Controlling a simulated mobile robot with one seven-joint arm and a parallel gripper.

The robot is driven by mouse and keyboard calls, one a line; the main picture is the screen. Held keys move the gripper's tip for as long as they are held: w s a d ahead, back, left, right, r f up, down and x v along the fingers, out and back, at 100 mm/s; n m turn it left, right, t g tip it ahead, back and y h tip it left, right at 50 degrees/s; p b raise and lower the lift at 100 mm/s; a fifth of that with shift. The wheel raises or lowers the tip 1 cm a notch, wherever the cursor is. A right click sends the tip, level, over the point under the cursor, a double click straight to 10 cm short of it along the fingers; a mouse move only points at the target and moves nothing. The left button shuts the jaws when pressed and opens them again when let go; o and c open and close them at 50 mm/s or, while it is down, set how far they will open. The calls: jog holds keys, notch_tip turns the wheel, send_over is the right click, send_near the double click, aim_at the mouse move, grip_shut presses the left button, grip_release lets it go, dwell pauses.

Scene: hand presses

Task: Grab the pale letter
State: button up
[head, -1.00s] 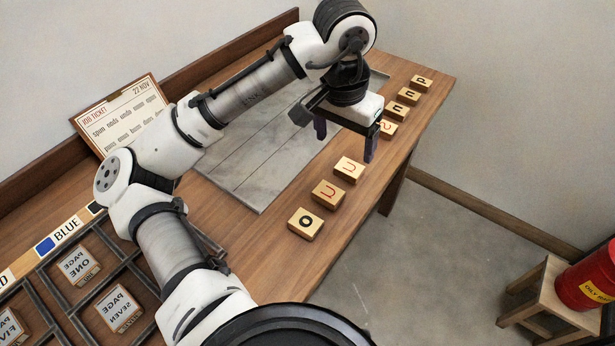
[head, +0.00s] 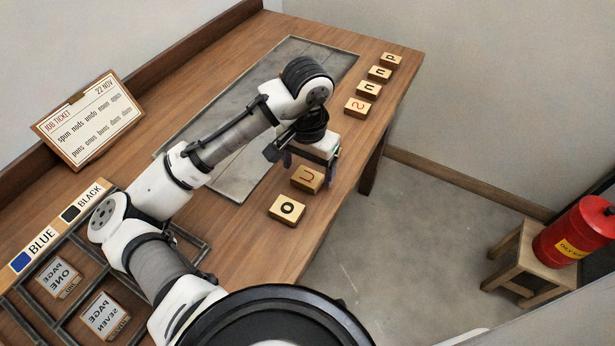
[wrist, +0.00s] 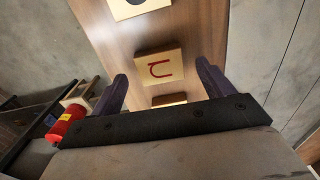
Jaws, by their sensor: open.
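The palest of the red-lettered blocks, seen earlier third from the near end of the row, is hidden behind my gripper (head: 311,165) in the head view. A tan block with a red u-like letter (head: 307,178) shows just in front of my gripper. In the wrist view a block with a red letter (wrist: 158,68) lies beyond and between my fingers. The edge of another block (wrist: 168,99) shows closer to my palm, mostly covered; I cannot tell its letter. My gripper also shows in the wrist view (wrist: 163,88), open, with nothing held.
A block with a black o (head: 287,209) lies at the near end of the row. A metal plate (head: 235,185) lies left of the row. The bench edge runs close on the right.

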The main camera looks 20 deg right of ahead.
jog(key=shift+f, duration=1.15)
jog(key=c, duration=1.1)
jog(key=shift+o, duration=0.2)
jog(key=shift+r, duration=0.1)
